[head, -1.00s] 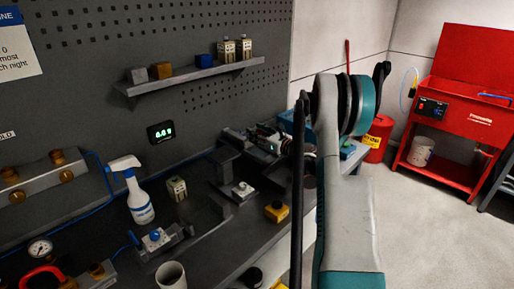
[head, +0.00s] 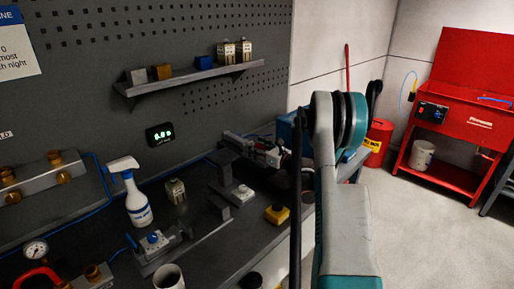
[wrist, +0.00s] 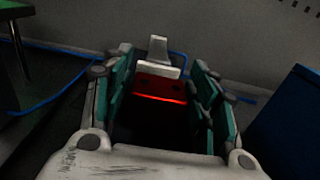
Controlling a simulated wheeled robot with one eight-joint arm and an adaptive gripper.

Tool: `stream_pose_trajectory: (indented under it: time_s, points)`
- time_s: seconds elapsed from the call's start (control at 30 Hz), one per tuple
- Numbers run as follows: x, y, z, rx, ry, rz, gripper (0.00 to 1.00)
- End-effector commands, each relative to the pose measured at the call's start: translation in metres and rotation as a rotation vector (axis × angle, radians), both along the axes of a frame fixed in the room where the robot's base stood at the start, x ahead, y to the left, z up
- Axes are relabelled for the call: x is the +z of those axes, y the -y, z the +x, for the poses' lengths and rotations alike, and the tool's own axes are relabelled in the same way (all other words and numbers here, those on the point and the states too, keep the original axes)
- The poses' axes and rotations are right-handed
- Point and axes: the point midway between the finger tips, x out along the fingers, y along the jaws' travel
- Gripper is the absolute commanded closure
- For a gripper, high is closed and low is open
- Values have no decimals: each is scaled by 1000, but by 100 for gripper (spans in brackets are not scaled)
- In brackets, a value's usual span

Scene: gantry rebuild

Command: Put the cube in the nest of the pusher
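Three small cubes sit on the wall shelf: grey (head: 137,76), brass-coloured (head: 162,71) and blue (head: 204,62); I cannot tell which is the task's cube. A grey mechanism with a rail (head: 255,150), possibly the pusher, stands at the far right of the bench, partly hidden by my arm. My gripper (wrist: 161,88) is hidden behind the arm in the head view. In the wrist view its two teal-padded fingers are apart. A red part with a bright red line (wrist: 160,91) and a grey upright bracket (wrist: 158,56) show between and beyond them. The space between the fingers is very dark.
The bench holds a spray bottle (head: 133,194), a white cup (head: 169,277), a yellow button box (head: 277,214) and a blue-button fixture (head: 155,240). A blue box (wrist: 288,110) stands right of my gripper.

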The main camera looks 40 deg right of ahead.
Motion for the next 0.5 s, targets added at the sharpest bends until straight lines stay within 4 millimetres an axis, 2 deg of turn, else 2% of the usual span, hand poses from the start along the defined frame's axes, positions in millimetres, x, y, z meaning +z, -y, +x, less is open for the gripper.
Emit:
stream_pose_trajectory:
  time_s: [0.4, 0.5]
  points:
    - [4, 0, 0, 0, 0, 0, 40]
    - [4, 2, -13, -2, 0, 0, 40]
